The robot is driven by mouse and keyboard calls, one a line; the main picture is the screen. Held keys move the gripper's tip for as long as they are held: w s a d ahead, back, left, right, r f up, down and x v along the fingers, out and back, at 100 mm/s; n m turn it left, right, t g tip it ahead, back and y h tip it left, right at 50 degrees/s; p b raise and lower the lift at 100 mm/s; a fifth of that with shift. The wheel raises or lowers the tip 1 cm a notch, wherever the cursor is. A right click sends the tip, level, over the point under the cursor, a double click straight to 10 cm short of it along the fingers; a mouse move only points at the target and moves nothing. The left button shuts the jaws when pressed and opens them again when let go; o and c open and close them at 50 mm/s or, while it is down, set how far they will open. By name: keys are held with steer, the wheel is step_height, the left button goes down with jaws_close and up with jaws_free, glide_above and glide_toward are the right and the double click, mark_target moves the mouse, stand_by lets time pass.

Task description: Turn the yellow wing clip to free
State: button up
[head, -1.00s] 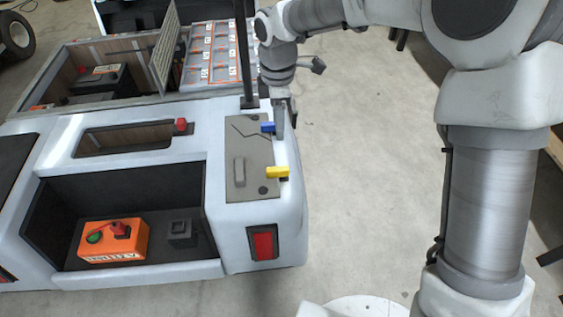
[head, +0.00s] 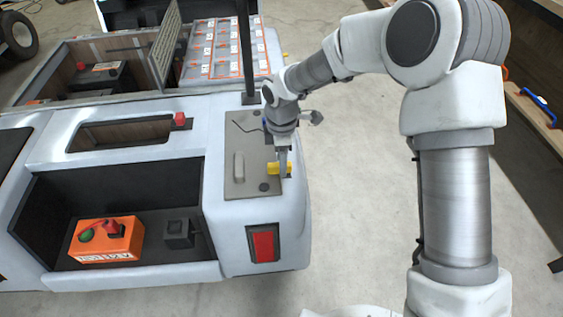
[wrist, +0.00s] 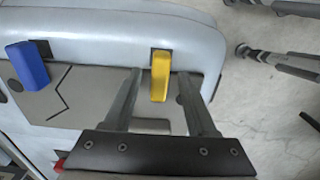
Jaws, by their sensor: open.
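The yellow wing clip (head: 277,168) sits at the right edge of the grey panel (head: 238,185) on the cart's rear corner. In the wrist view the yellow wing clip (wrist: 160,77) stands between the two open fingers of my gripper (wrist: 163,85), with a gap on each side. In the head view my gripper (head: 284,165) points down at the clip and partly covers it. The blue wing clip (wrist: 27,66) is to the left in the wrist view. In the head view my wrist hides most of it.
A black upright post (head: 244,50) rises from the cart near my wrist. A red knob (head: 180,119) is on the cart top. An orange box (head: 105,240) lies in the open rear bay. Bare floor is free to the right of the cart.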

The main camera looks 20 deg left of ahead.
jaws_close()
stand_by(0.3)
steer(key=shift+m, duration=0.3)
steer(key=m, duration=0.2)
steer(key=m+p, duration=0.1)
steer(key=shift+w+a+r+m, duration=0.1)
steer(key=shift+w+m, duration=0.1)
steer(key=shift+m, duration=0.2)
steer(key=m+p, duration=0.1)
steer(key=m, duration=0.3)
steer(key=shift+w, duration=0.2)
steer(key=m, duration=0.3)
steer(key=m+p, duration=0.1)
steer(key=m, duration=0.1)
steer(key=shift+w, duration=0.25)
steer(key=shift+w+d+m+p, duration=0.1)
steer(key=shift+d+m+p, duration=0.05)
steer(key=shift+m, duration=1)
steer(key=shift+w+d+m+p, duration=0.1)
steer(key=shift+d+m+p, duration=0.05)
steer(key=shift+m, duration=1)
